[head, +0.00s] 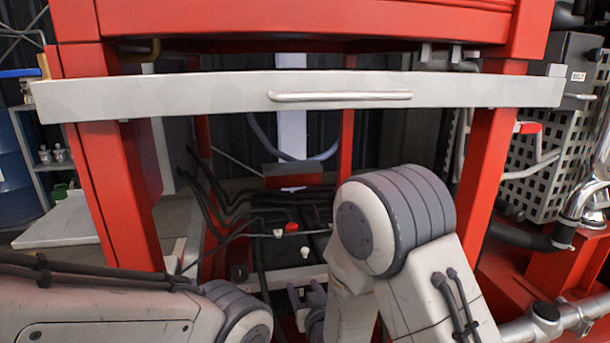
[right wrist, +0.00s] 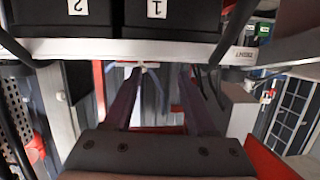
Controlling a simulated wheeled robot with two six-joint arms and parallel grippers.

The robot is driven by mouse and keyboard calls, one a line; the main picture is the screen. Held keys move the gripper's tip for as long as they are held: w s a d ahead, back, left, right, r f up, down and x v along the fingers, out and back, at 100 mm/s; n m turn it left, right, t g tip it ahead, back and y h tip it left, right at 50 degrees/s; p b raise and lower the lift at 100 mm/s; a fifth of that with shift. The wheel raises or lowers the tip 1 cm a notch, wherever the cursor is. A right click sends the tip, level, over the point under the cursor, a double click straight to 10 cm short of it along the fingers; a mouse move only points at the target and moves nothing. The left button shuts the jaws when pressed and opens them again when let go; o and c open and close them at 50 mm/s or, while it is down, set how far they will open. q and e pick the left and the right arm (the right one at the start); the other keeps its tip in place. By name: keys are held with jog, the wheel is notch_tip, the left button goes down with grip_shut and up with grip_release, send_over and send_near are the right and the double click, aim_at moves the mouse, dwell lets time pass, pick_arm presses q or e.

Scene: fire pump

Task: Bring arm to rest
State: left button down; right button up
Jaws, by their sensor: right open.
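My right arm (head: 400,225) rises bent in the lower middle of the head view, in front of the red frame. Its gripper (head: 308,300) shows only in part, low beside the arm link. In the right wrist view the gripper (right wrist: 158,90) has its two fingers apart, with nothing seen between them. My left arm (head: 110,312) lies across the lower left of the head view; its gripper is out of view.
A red frame (head: 115,190) with a pale drawer front and handle (head: 340,96) spans the view. Black batteries marked 1 and 2 (right wrist: 155,20) sit on a pale shelf (right wrist: 120,48). Dark cables (head: 255,205) lie inside the frame. A blue barrel (head: 15,170) stands left.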

jog(key=s+d+r+n+g+h, duration=0.1)
jog(key=s+d+r+n+g, duration=0.15)
jog(key=s+g, duration=0.9)
jog(key=s+d+r+n+g+h, duration=0.2)
jog(key=s+d+r+g, duration=0.1)
jog(key=s, duration=1.8)
notch_tip(320, 180, up, 37)
jog(key=p, duration=3.8)
jog(key=shift+w+a, duration=0.35)
